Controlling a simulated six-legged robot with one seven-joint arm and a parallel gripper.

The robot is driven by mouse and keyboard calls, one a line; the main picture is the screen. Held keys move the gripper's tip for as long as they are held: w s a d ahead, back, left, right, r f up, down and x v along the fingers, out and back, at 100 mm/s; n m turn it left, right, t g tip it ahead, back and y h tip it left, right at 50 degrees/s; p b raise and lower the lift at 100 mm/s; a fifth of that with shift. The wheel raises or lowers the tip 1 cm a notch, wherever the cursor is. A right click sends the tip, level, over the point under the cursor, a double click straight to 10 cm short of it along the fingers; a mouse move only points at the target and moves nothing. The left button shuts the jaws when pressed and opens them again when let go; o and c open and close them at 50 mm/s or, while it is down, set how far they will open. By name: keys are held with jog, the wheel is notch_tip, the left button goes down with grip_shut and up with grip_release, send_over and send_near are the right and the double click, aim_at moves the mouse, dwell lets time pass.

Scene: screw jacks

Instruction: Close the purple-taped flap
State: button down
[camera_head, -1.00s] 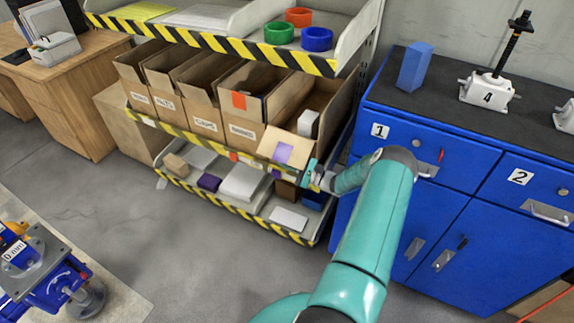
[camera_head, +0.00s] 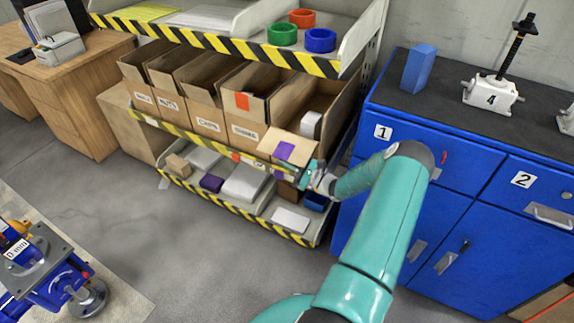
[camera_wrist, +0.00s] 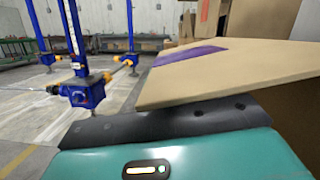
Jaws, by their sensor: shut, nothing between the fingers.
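The purple-taped flap (camera_head: 288,148) is a tan cardboard flap on the front of the rightmost open box (camera_head: 322,102) on the middle shelf. A strip of purple tape (camera_head: 284,152) runs over it. The flap is folded outward at the box front, leaving the box open. My gripper (camera_head: 309,174) is shut and empty at the flap's lower right, close to its outer edge. In the wrist view the flap (camera_wrist: 225,68) sits just beyond my gripper's dark front edge, with the purple tape (camera_wrist: 190,56) on it. Whether they touch is unclear.
Several other open boxes (camera_head: 205,105) stand left of this one. The upper shelf edge (camera_head: 235,47) with striped tape hangs above them. The lower shelf (camera_head: 270,228) holds small packages. A blue cabinet (camera_head: 395,190) stands close on the right.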

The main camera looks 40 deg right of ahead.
aim_at(291, 149)
jog(key=r+m+h, duration=0.1)
jog(key=r+m, duration=0.1)
jog(key=m, duration=0.1)
jog(key=r+m+h, duration=0.1)
jog(key=r+m, duration=0.2)
jog(key=m, duration=0.1)
jog(key=r+m+h, duration=0.1)
jog(key=r+m, duration=0.2)
jog(key=shift+s+a+m+t+h, duration=0.1)
jog(key=shift+a+m+t+h, duration=0.15)
jog(key=shift+m+t+h, duration=0.05)
jog(key=w+d+r+m+g+h, duration=0.1)
jog(key=w+d+r+m+h, duration=0.1)
jog(key=d+r+m, duration=0.5)
jog(key=shift+w+d+r+m+g+h, duration=0.25)
jog(key=shift+w+d+m, duration=0.3)
jog(key=shift+m, duration=2.15)
jog(key=shift+s, duration=0.1)
jog(key=s+d, duration=0.1)
jog(key=s, duration=1.2)
jog(key=shift+s+d+f, duration=0.25)
jog(key=shift+s, duration=0.05)
